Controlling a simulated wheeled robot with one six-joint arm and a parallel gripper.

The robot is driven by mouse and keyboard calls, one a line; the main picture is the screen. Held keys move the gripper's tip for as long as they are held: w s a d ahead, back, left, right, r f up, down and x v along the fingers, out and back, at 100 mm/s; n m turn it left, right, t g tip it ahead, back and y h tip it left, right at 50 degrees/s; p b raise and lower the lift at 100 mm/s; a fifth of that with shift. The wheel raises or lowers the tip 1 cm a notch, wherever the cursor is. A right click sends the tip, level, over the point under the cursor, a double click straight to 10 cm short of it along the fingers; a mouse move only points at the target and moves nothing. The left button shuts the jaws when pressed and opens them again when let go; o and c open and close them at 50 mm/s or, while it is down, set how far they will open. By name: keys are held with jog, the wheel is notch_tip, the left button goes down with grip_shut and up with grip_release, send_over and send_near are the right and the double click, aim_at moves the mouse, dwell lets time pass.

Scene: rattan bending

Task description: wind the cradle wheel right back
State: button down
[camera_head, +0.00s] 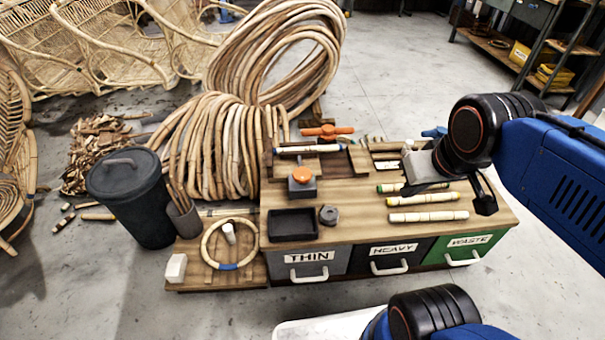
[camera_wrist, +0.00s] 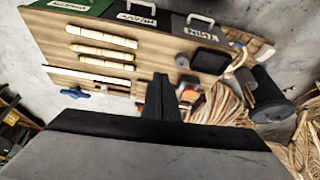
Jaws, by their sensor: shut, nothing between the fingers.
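An orange handled wheel (camera_head: 328,131) stands at the back of the bench, just behind a dark wooden cradle (camera_head: 333,164) with a pale rattan piece (camera_head: 308,149) lying across it. I take this for the cradle wheel. A blue handle (camera_head: 435,132) is at the bench's back right, partly behind my arm; it also shows in the wrist view (camera_wrist: 75,92). My gripper (camera_head: 486,206) is shut and empty above the bench's right side, well apart from the orange wheel. In the wrist view its fingers (camera_wrist: 160,90) meet, and I cannot make out the orange wheel there.
Rattan pieces (camera_head: 428,216) lie on the bench's right. An orange button box (camera_head: 302,183), black tray (camera_head: 293,225) and dark nut (camera_head: 328,215) are at its left. Labelled drawers (camera_head: 388,255) face front. A bin (camera_head: 133,200) and a rattan ring (camera_head: 230,266) stand left; rattan coils (camera_head: 215,150) lie behind.

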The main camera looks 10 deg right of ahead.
jog(key=c, duration=1.7)
grip_release()
jog(key=shift+w, duration=0.15)
jog(key=o, duration=0.9)
jog(key=shift+w+a+r+m, duration=0.2)
jog(key=shift+w+r+m, duration=0.05)
jog(key=shift+w, duration=0.35)
jog(key=shift+w+a+r+m, duration=0.15)
jog(key=shift+w+r+m, duration=0.1)
jog(key=shift+w, duration=0.3)
jog(key=m+g, duration=0.5)
jog(key=m, duration=0.9)
send_over(302, 173)
notch_tip(302, 173, down, 8)
jog(key=f, duration=0.1)
notch_tip(302, 173, down, 17)
jog(key=shift+r, duration=0.2)
